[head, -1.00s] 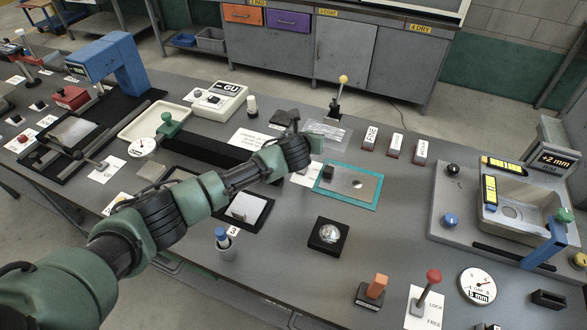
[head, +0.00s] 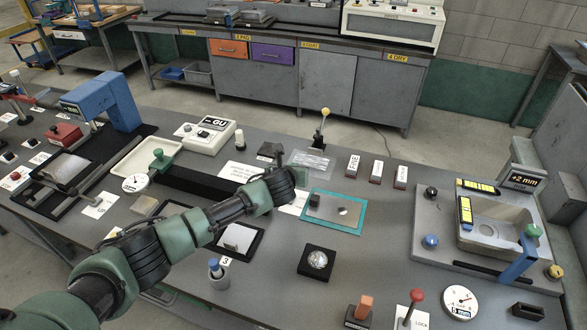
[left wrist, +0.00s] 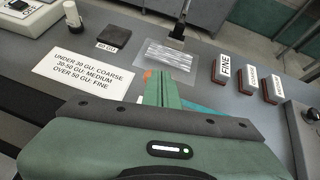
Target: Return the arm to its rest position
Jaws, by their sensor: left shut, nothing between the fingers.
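My left arm comes in from the left in the head view and reaches over the middle of the bench. Its gripper (head: 281,160) is above the bench, between the dark block marked GU and the teal-edged plate (head: 320,226). In the left wrist view the green fingers (left wrist: 160,84) are together with nothing between them. Behind them lies a clear sheet (left wrist: 169,54), and a white card about GU grades (left wrist: 85,72) lies to the left. My right gripper is not in view.
Upright lever (head: 321,125) and three labelled blocks (head: 376,172) stand behind the gripper. A grey sink unit (head: 430,262) is at the right. A black stand with a shiny dome (head: 317,261) is in front. A blue gantry (head: 120,98) and GU meter (head: 207,134) stand left.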

